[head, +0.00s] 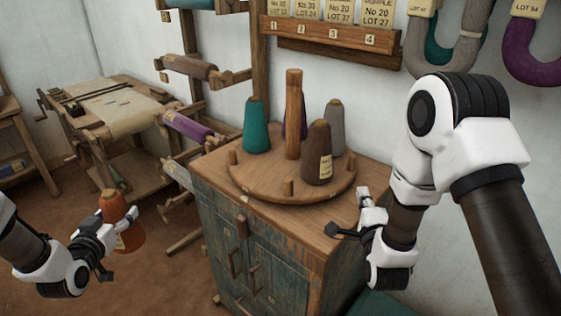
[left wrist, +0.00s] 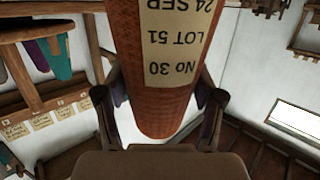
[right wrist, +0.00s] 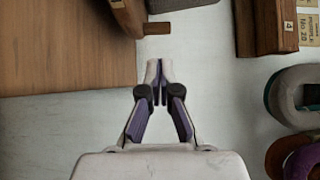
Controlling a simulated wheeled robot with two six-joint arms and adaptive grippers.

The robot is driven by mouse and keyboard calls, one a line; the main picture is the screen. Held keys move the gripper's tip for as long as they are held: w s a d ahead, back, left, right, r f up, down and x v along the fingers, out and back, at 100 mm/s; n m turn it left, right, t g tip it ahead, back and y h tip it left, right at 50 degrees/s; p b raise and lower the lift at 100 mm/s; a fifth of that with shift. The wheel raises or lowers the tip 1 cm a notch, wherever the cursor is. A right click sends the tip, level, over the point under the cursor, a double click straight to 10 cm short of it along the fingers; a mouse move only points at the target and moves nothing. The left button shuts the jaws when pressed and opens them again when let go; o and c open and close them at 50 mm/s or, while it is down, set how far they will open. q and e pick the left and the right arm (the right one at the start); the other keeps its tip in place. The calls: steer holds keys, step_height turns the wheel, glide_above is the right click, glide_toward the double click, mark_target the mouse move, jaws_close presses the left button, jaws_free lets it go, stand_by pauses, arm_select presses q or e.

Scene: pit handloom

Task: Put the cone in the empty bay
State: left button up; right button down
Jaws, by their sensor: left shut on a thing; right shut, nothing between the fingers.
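An orange-brown cone (head: 128,238) is in my left gripper (head: 113,228), low at the left of the head view, roughly upright and clear of the cabinet. In the left wrist view the cone (left wrist: 165,105) fills the space between the fingers; its label reads No 30, LOT 51, 24 SEP. A round wooden turntable (head: 262,190) with a central post (head: 293,115) holds a teal cone (head: 256,128), a mostly hidden purple cone (head: 303,122), a grey cone (head: 334,130) and a brown cone (head: 317,155). Its front-left bay is empty. My right gripper (head: 349,213) is shut and empty beside the cabinet's right edge.
The turntable stands on a worn blue-green cabinet (head: 265,258). Short pegs (head: 288,187) stand on its rim. A numbered label rack (head: 330,35) and yarn hanks (head: 535,50) are on the wall. A loom frame with a purple roll (head: 187,127) stands left of the cabinet.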

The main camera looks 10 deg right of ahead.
mark_target(352, 164)
steer(key=p+x, duration=0.2)
steer(key=x, duration=0.9)
steer(key=shift+p, duration=0.35)
steer(key=shift+w+f, duration=0.15)
steer(key=shift+w+d+f+b, duration=0.1)
steer(key=shift+w+d+b, duration=0.7)
steer(key=shift+b, duration=0.25)
steer(key=shift+r, duration=0.3)
steer(key=shift+f, duration=0.1)
